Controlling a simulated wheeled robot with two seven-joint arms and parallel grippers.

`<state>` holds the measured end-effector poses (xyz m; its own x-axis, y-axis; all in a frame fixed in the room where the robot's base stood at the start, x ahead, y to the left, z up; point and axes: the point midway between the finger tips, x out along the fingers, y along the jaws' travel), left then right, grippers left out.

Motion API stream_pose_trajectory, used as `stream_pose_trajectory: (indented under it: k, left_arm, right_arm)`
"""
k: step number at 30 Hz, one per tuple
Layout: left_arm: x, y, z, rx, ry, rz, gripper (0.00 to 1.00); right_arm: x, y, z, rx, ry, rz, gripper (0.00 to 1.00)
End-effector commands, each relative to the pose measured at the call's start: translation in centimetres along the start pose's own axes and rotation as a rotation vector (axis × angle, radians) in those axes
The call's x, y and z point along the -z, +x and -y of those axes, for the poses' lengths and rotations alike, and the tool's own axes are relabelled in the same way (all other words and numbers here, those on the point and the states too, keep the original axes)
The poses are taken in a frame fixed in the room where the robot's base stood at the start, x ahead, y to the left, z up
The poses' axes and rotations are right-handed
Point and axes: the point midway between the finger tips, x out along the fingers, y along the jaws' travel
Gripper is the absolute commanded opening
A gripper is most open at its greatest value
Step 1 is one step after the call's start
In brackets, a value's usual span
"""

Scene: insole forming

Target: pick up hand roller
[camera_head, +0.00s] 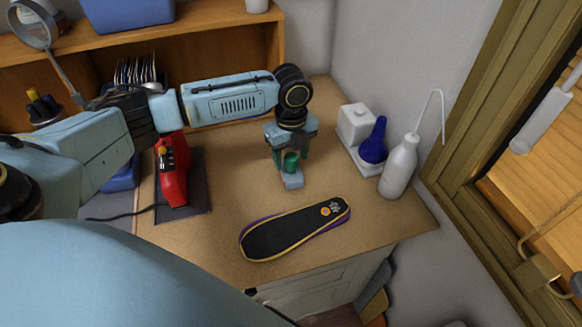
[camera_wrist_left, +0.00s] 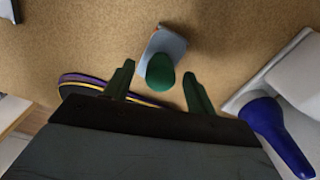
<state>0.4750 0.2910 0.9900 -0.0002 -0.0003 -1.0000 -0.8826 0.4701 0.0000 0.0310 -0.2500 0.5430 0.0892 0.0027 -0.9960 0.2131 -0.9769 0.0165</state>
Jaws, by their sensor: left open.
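The hand roller (camera_head: 292,181) stands on the brown table with its green handle (camera_head: 291,160) upward and its grey-blue head on the tabletop. In the left wrist view the green handle end (camera_wrist_left: 160,72) and the grey head (camera_wrist_left: 166,43) show between and just past the fingertips. My left gripper (camera_head: 290,157) is open and points down over the roller, a finger on each side of the handle. Its two dark green fingers also show in the left wrist view (camera_wrist_left: 158,76), with gaps beside the handle. My right gripper is not in view.
A black insole with yellow and purple edges (camera_head: 280,237) lies in front of the roller. A red tool (camera_head: 172,172) rests on a dark mat at left. Bare table surrounds the roller.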

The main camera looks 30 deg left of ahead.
Motion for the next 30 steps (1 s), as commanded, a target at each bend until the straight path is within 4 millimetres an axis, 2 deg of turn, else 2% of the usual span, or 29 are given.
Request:
stream_pose_trajectory:
  k: [3, 10, 23, 30]
  left_arm:
    - [0.04, 1.01, -0.03, -0.001, 0.002, 0.000, 0.56]
    - [0.03, 1.10, 0.00, 0.000, 0.002, 0.001, 0.56]
    - [0.03, 1.06, -0.01, 0.000, 0.001, 0.001, 0.00]
    - [0.00, 0.92, 0.05, 0.003, 0.001, 0.001, 0.00]
  right_arm:
    - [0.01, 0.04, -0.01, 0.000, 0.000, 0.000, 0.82]
    - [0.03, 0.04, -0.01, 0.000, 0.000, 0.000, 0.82]
    - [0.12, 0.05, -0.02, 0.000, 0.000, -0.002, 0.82]
    - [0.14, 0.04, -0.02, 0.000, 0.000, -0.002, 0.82]
